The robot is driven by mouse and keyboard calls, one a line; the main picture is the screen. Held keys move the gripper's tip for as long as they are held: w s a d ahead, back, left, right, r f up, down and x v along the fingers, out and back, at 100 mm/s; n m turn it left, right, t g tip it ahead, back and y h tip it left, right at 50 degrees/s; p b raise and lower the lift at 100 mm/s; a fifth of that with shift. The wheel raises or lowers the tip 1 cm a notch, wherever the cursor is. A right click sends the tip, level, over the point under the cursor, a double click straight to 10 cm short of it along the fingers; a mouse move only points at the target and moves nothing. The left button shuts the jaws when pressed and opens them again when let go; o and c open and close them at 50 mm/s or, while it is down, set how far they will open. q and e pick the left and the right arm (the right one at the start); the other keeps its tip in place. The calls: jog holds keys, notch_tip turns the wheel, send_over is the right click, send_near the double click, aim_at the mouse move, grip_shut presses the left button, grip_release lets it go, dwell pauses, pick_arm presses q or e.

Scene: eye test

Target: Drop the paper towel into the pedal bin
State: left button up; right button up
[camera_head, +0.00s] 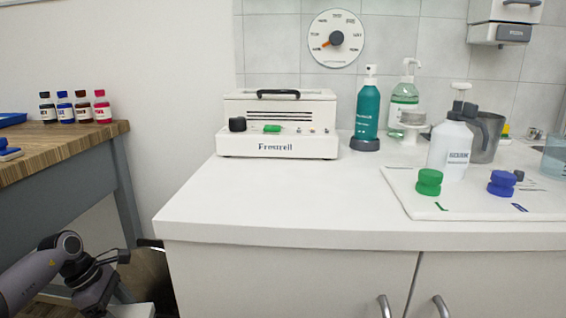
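I cannot make out a paper towel in this view. A brownish rounded object (148,272) stands low between the wooden table and the white counter. It is partly hidden by my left arm, and I cannot tell whether it is the pedal bin. My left arm comes in at the lower left, and its dark end, around the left gripper (108,268), is in front of or beside that object. Its fingers are too unclear to show whether they are open or hold anything. My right gripper is out of view.
The white counter (270,205) has a clear front left area. A white device (278,125), a teal bottle (368,105) and a white tray (480,208) with green (429,182) and blue (502,183) knobs stand on it. A wooden table (50,150) with several small bottles is at left.

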pick_arm(q)
notch_tip(320, 180, down, 6)
jog(key=b, duration=0.3)
jog(key=shift+r, duration=0.25)
jog(key=o, duration=1.1)
jog(key=shift+c, duration=0.2)
jog(key=shift+r, duration=0.1)
jog(key=shift+p+v, duration=1.05)
jog(key=shift+v, duration=2.45)
